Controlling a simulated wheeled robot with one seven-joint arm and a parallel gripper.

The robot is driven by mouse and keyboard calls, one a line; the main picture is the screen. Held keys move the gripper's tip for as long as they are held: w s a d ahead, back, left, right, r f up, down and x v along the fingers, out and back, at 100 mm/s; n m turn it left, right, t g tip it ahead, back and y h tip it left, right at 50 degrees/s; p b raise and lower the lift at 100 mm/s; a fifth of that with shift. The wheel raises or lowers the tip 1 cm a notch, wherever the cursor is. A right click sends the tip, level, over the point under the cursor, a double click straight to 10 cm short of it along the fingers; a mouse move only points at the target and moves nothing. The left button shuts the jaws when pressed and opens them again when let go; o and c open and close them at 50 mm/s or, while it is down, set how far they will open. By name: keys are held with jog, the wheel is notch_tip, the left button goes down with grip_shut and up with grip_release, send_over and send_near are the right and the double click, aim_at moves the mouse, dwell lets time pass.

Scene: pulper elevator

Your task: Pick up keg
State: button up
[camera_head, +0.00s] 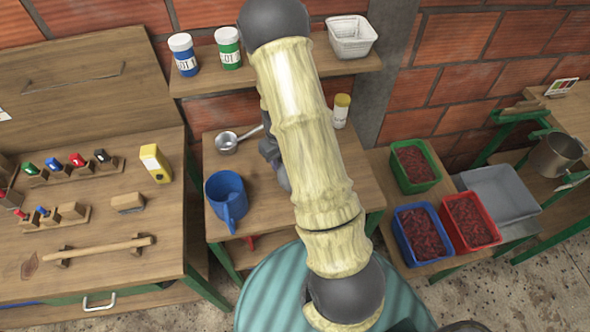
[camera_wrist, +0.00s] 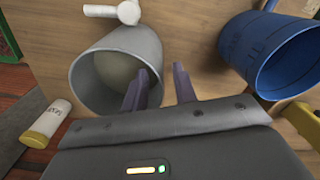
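A grey cylindrical vessel (camera_wrist: 158,45) with a round open mouth is in the wrist view and is the likely keg. My arm hides it in the head view. My gripper (camera_wrist: 163,78) is open. Its left finger overlaps the vessel's mouth and its right finger is outside the wall. I cannot tell whether either touches. In the head view only a dark part of the gripper shows beside my arm.
A blue mug (camera_head: 227,197) stands left of my arm, near a metal ladle (camera_head: 227,142). A yellow-capped bottle (camera_head: 341,110) stands to the right. Crates of red pieces, including a blue crate (camera_head: 399,236), are further right. A shelf (camera_head: 290,72) hangs above the table.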

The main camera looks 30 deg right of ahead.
notch_tip(320, 180, down, 5)
jog(key=shift+w+d+r+p, duration=0.1)
jog(key=shift+w+p, duration=0.05)
jog(key=shift+p, duration=0.7)
grip_shut()
jog(key=shift+r, duration=0.1)
dwell(1.1)
